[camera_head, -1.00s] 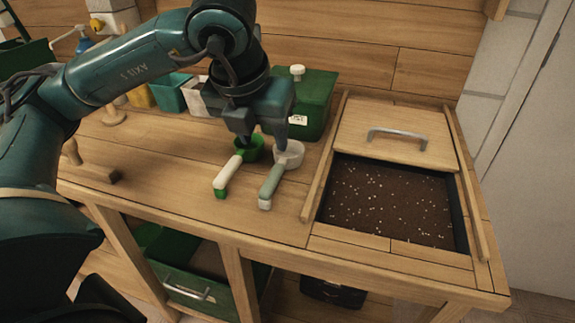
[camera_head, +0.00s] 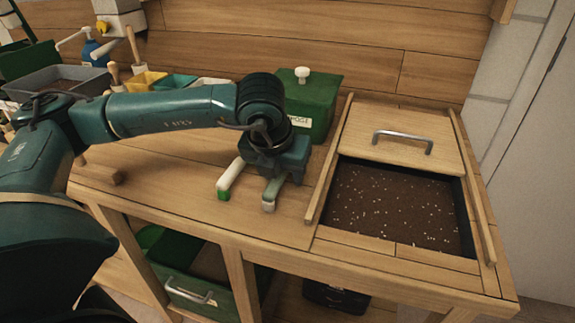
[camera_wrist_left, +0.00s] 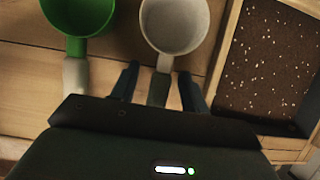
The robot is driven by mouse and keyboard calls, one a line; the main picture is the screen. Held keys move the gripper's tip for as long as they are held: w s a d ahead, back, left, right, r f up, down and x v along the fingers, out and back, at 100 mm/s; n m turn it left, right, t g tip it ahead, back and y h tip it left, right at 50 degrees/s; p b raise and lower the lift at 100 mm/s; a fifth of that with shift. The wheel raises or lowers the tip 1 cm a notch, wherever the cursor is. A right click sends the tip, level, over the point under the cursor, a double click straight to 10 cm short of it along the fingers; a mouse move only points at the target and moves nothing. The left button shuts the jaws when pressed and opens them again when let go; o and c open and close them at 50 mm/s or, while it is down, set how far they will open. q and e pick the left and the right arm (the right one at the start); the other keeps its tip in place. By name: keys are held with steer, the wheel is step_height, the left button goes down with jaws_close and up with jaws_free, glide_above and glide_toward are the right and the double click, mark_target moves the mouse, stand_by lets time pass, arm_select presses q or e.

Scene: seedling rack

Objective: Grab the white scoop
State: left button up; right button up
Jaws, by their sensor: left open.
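The white scoop lies on the wooden bench. In the head view only its grey-green handle (camera_head: 271,192) with a pale end shows, and my left gripper (camera_head: 278,172) hides its bowl. The left wrist view shows the white bowl (camera_wrist_left: 174,27) and the handle running between my left gripper's fingers (camera_wrist_left: 158,82). That gripper is open, one finger on each side of the handle. A green scoop lies to the left; its white handle (camera_head: 231,178) shows in the head view and its green bowl (camera_wrist_left: 79,17) in the left wrist view. My right gripper is not in view.
A sunken soil bed (camera_head: 395,203) with a wooden lid (camera_head: 395,127) and raised rails is to the right. Small coloured tubs are at the back left.

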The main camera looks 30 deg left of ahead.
arm_select(q)
steer(key=shift+c, duration=0.5)
jaws_close()
steer(key=shift+r, duration=0.1)
step_height(320, 180, up, 10)
steer(key=shift+f+p, duration=0.1)
steer(key=shift+p, duration=0.3)
steer(key=c, duration=0.6)
jaws_free()
jaws_close()
